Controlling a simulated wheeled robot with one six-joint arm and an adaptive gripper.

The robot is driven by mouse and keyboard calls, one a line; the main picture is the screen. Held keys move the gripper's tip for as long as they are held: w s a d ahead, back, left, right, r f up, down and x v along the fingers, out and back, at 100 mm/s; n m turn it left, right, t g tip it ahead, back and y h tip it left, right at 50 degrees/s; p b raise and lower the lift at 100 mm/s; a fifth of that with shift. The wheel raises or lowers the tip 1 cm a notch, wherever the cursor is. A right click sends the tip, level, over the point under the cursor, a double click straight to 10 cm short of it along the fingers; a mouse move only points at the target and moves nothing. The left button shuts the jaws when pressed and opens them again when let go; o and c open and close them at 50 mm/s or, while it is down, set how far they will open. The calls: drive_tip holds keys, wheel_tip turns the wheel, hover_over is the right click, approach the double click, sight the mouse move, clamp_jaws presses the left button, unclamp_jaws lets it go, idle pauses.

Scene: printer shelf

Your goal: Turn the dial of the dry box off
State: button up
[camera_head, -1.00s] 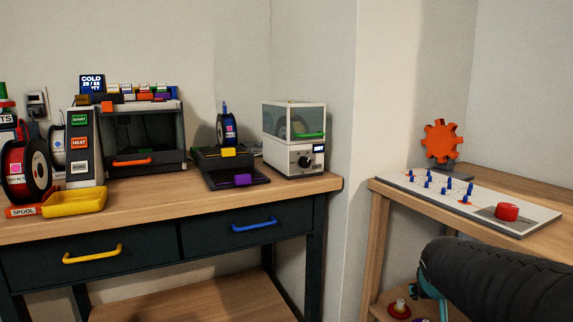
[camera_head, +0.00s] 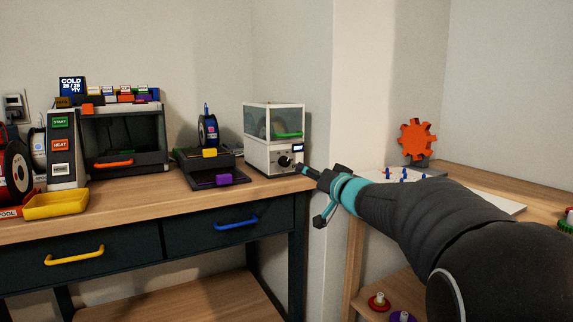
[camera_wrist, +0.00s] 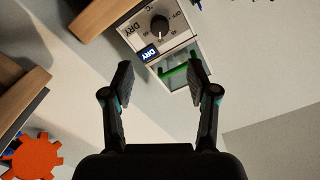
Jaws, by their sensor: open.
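The dry box (camera_head: 274,160) is a white box with a clear upper chamber and a green handle, at the right end of the dark workbench. Its black dial (camera_head: 284,161) is on the lower front, beside a small display. In the wrist view the dry box appears upside down, with the dial (camera_wrist: 160,24) near the top and a white mark on it pointing down in the picture. My gripper (camera_head: 305,170) is just right of the dial in the head view. In the wrist view my gripper (camera_wrist: 160,68) is open and empty, its fingers short of the dial.
A spool stand (camera_head: 209,165) and a printer (camera_head: 122,140) stand left of the dry box. A yellow tray (camera_head: 56,204) lies at the bench front. An orange gear (camera_head: 416,140) stands on the right table, behind my arm.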

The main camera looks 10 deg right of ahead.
sight(286, 162)
drive_tip(key=x, duration=1.2)
drive_tip(key=shift+w+a+f, duration=0.1)
drive_tip(key=shift+w+a, duration=0.05)
drive_tip(key=shift+w, duration=0.2)
drive_tip(key=shift+c, duration=0.3)
clamp_jaws()
